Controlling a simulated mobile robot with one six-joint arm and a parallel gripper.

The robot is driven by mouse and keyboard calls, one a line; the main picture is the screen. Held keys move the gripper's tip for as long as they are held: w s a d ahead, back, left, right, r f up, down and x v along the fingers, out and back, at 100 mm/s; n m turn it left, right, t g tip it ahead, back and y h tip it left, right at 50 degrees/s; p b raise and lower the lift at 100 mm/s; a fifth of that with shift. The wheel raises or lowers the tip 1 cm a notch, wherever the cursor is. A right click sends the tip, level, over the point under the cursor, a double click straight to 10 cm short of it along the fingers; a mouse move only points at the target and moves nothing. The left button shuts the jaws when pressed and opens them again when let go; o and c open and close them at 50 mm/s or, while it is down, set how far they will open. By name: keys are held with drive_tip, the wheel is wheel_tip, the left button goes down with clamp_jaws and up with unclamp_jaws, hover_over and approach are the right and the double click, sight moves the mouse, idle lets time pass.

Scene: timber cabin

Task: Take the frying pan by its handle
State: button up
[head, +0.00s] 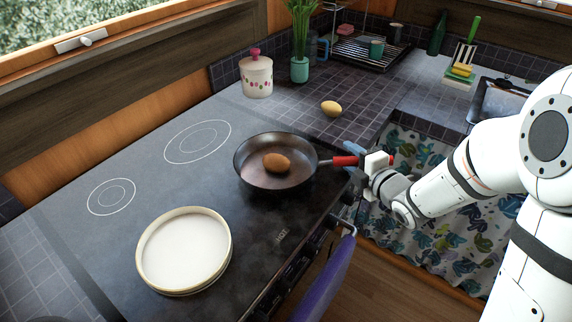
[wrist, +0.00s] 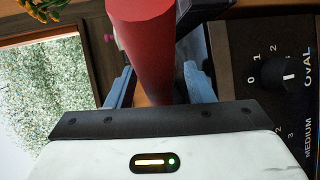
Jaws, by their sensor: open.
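The dark frying pan (head: 252,178) sits on the black stovetop with a brown egg-shaped item (head: 277,163) in it. Its red handle (head: 345,160) points right, past the stove's front edge. In the wrist view the red handle (wrist: 148,45) runs between the two blue-grey fingers of my gripper (wrist: 155,85). The fingers are open, with a visible gap on the left; on the right the gap is narrow.
A round white dish (head: 185,250) stands on the stovetop's near part. Stove knobs (wrist: 289,76) and a purple cloth (head: 328,278) are on the stove's front, close to my gripper. A yellow item (head: 331,108), a lidded jar (head: 257,77) and a plant pot (head: 299,69) stand on the tiled counter behind.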

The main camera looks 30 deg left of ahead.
drive_tip(key=shift+w+a+f, duration=0.1)
drive_tip(key=shift+w+a, duration=0.15)
drive_tip(key=shift+a, duration=0.1)
clamp_jaws()
idle(0.3)
